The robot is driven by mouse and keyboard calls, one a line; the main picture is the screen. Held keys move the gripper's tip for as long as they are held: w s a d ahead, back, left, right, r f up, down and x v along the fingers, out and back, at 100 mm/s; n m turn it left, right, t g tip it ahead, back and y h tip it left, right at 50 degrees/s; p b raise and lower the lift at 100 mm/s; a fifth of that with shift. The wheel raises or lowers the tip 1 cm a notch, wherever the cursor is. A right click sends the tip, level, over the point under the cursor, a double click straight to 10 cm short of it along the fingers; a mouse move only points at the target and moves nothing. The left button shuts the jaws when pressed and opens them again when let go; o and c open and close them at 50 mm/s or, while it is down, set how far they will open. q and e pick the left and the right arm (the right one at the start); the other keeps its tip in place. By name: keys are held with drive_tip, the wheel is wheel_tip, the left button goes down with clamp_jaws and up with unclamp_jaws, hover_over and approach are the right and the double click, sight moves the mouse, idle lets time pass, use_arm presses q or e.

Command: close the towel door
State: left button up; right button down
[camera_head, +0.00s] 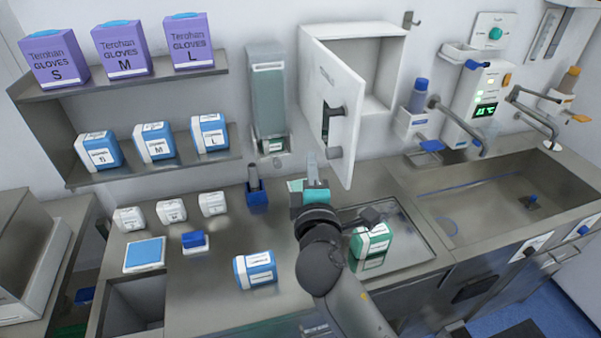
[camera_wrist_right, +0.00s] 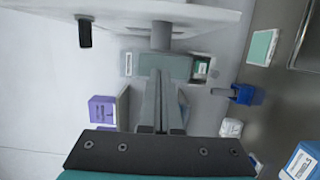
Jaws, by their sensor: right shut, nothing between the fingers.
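The towel door (camera_head: 331,85) is the white door of the wall cabinet (camera_head: 372,62). It stands open, swung out to the left, with the cabinet's inside visible. A dark opening and two dark knob-like parts (camera_head: 335,110) show on the door's lower half. My right gripper (camera_head: 312,163) is shut and empty, just below and left of the door's lower part; I see no clear contact. In the right wrist view the shut fingers (camera_wrist_right: 158,82) point towards the wall, and the door's white edge (camera_wrist_right: 215,14) runs along the top. My left gripper is not in view.
A soap dispenser (camera_head: 267,95) hangs on the wall left of the door. A blue holder (camera_head: 257,192) and several boxes stand on the counter. A green-white box (camera_head: 371,240) is in the steel tray (camera_head: 408,262). The sink (camera_head: 500,190) lies right.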

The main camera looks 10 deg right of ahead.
drive_tip(key=shift+d, duration=0.85)
drive_tip(key=shift+d, duration=0.1)
